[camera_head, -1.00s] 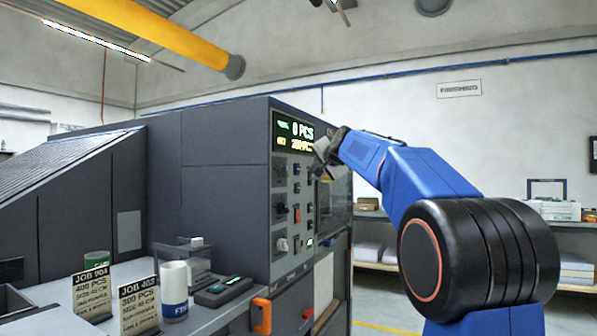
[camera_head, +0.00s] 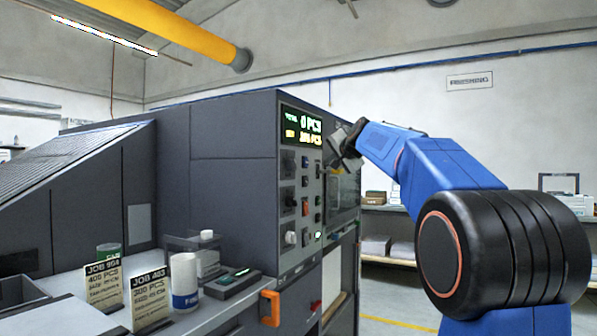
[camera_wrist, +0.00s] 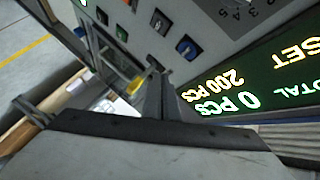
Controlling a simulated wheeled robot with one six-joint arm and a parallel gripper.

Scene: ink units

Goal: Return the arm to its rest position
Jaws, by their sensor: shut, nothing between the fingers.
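My gripper (camera_head: 346,150) is at the end of my blue arm, close in front of the upper part of the grey machine's control panel (camera_head: 300,205). It is shut and empty. In the wrist view the closed fingers (camera_wrist: 157,95) stick up at the middle, with the panel's buttons and lit display (camera_wrist: 255,85) beyond them. The display (camera_head: 302,126) reads "0 PCS" and "200 PCS". I cannot tell from the head view how small the gap between the fingers and the panel is.
A shelf (camera_head: 393,262) with stacks stands behind my arm at right. Open air lies above my arm.

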